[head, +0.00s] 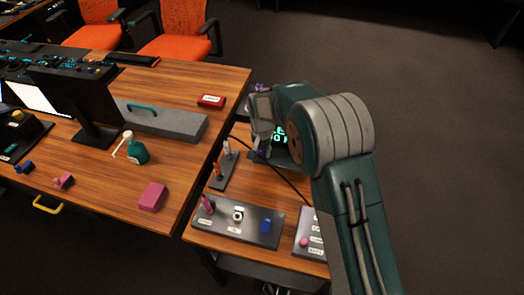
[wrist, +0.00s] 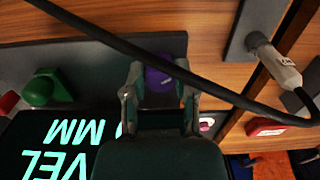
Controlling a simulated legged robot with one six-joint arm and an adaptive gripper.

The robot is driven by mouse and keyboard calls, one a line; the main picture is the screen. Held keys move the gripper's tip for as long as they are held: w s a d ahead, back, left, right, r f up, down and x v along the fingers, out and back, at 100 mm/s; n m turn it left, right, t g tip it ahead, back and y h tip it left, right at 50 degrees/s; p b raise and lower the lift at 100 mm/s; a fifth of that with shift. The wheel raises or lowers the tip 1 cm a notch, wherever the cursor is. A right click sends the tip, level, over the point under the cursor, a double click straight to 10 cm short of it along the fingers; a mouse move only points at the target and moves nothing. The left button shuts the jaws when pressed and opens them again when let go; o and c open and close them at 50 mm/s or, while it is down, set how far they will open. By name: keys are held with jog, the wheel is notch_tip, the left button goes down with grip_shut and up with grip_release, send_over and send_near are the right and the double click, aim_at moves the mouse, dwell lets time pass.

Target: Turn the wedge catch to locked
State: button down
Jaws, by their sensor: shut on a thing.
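My gripper (wrist: 158,88) is shut on a rounded purple piece (wrist: 158,78) in the wrist view, with one finger on each side of it. The piece sits at a dark grey plate (wrist: 80,62). No label or lock mark shows near it, so I cannot tell for sure that it is the wedge catch or how far it is turned. A green knob-like piece (wrist: 45,88) stands on the same plate to the left, apart from my gripper. In the head view my gripper (head: 262,138) is over the small wooden table, and my arm hides much of that spot.
A black cable (wrist: 120,45) crosses close above the fingers. A lit display (wrist: 70,145) is beside my gripper. A grey plate with several controls (head: 215,228) lies at the table's front. A red labelled block (head: 211,101) and a pink block (head: 152,197) are on the larger desk.

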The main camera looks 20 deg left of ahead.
aim_at(260, 150)
jog(key=m, duration=0.6)
jog(key=shift+s+f+m, duration=0.1)
jog(key=shift+f+m, duration=0.05)
jog(key=shift+m, duration=0.25)
jog(key=shift+a, duration=0.1)
dwell(0.3)
jog(key=shift+c, duration=2)
grip_release()
jog(key=shift+a, duration=0.15)
jog(key=shift+r, duration=0.5)
notch_tip(260, 150, up, 11)
